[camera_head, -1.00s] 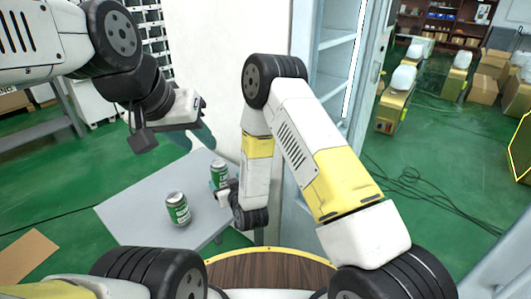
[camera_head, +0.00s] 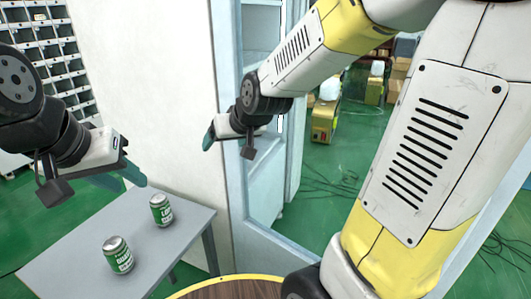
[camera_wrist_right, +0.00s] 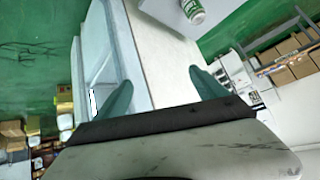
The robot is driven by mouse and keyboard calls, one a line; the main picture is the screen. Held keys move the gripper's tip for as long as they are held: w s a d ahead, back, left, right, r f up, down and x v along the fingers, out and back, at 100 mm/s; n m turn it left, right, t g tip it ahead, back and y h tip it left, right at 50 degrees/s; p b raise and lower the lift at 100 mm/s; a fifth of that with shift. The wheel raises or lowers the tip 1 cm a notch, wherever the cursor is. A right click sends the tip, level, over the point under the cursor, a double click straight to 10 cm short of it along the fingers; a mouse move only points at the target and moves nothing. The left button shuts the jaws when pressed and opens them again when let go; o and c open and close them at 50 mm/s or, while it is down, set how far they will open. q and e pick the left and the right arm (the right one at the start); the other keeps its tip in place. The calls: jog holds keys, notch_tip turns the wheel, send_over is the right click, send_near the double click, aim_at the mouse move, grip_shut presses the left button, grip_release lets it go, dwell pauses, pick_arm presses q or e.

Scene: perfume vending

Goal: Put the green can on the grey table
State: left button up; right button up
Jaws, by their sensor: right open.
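Two green cans stand upright and apart on the grey table (camera_head: 75,262). The nearer can (camera_head: 118,254) is left of the farther can (camera_head: 161,210), which is close to the table's back right part. My right gripper (camera_head: 209,135) is raised in front of the open cabinet, above and to the right of the cans. Its teal fingers are spread and empty in the right wrist view (camera_wrist_right: 163,88), where one can (camera_wrist_right: 192,11) shows at the top edge. My left gripper (camera_head: 125,177) hangs above the table's far left side, holding no visible object; its finger gap is unclear.
A tall white cabinet (camera_head: 165,85) stands behind the table, with an open shelved compartment (camera_head: 262,185) to its right. A wall of pigeonhole shelves (camera_head: 45,60) is at the far left. A round wooden top (camera_head: 235,290) is at the bottom.

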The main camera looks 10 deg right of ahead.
jog(key=s+d+r, duration=0.1)
jog(key=s+d, duration=0.2)
jog(key=s, duration=0.3)
jog(key=s+d+r+m+g+h, duration=0.1)
jog(key=s+d+r, duration=0.1)
jog(key=s, duration=0.4)
jog(key=s+d+r+g, duration=0.1)
jog(key=s+d, duration=0.2)
jog(key=s, duration=0.3)
jog(key=shift+d+r+m, duration=0.2)
jog(key=shift+d+m, duration=0.1)
jog(key=shift+d, duration=0.05)
